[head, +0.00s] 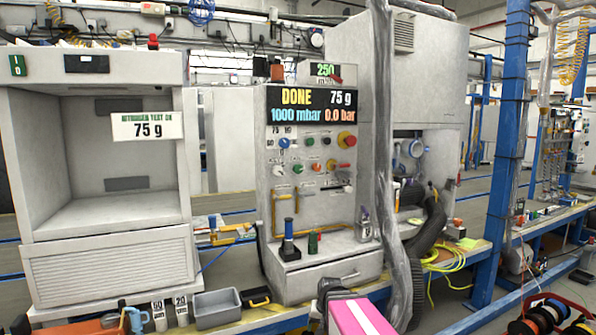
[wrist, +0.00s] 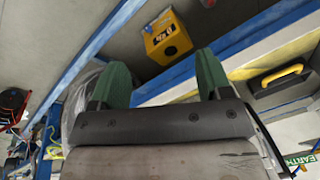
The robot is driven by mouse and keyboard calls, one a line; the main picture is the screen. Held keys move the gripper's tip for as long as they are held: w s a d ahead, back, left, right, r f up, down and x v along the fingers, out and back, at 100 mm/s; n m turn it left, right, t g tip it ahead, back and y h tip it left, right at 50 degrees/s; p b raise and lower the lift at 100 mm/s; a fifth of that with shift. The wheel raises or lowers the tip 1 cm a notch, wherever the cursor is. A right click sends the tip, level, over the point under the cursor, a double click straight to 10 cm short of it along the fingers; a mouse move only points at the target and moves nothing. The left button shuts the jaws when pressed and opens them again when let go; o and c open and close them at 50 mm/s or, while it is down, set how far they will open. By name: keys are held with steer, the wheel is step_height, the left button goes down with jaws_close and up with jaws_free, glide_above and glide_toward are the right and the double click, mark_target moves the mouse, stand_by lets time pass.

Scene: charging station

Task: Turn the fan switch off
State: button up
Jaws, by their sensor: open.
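A small green box marked I and O (head: 18,65) is on the upper left front of the grey cabinet (head: 108,222) in the head view. It looks like the fan switch, but no label naming it is readable, and I cannot tell which side is pressed. My gripper (wrist: 163,78) shows in the wrist view with two green fingers standing wide apart and nothing between them.
A control panel with knobs and a red button (head: 347,140) stands right of the cabinet. A grey bin (head: 217,308) is on the bench's front. The wrist view shows a yellow box (wrist: 167,38) beyond my fingers and a yellow-handled dark case (wrist: 285,92) to the right.

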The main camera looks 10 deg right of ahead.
steer(key=w+a+r+m+t+y, duration=0.2)
steer(key=w+r+m+t, duration=0.1)
steer(key=w+r, duration=0.55)
steer(key=m+t+y, duration=0.2)
steer(key=m+t, duration=1)
steer(key=m, duration=0.4)
glide_toward(299, 169)
steer(key=x, duration=1.1)
steer(key=shift+w+a, duration=0.15)
steer(key=shift+w, duration=0.05)
steer(key=c, duration=0.9)
